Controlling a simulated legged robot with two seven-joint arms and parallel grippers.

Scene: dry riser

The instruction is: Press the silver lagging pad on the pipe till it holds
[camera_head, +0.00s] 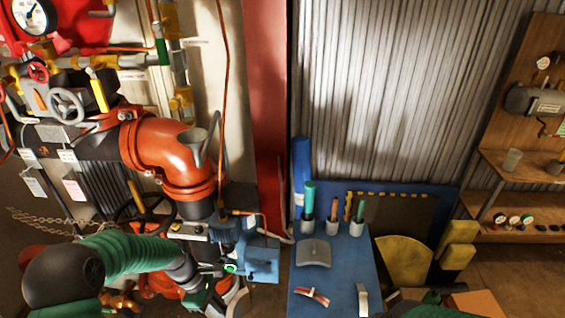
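A silver-grey curved pad (313,253) lies on the blue bench top (338,262), apart from both arms; it looks like the lagging pad. The pipe group at left has a large orange elbow (168,150) running down to a dark lower pipe section. My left arm, in a green ribbed sleeve, reaches in from the left. My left gripper (222,270) is low beside a blue device (258,258); its fingers are small and partly hidden, so its opening is unclear. A pale curved piece (238,299) shows just below it. Only a green bit of my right arm shows at the bottom edge.
Handled tools in grey cups (332,227) line the bench's back. A red-and-white curved piece (313,296) and a pale strip (362,300) lie at its front. Valves and gauges crowd the upper left. A yellow fan-shaped piece (403,260) and wooden shelves (500,200) stand right.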

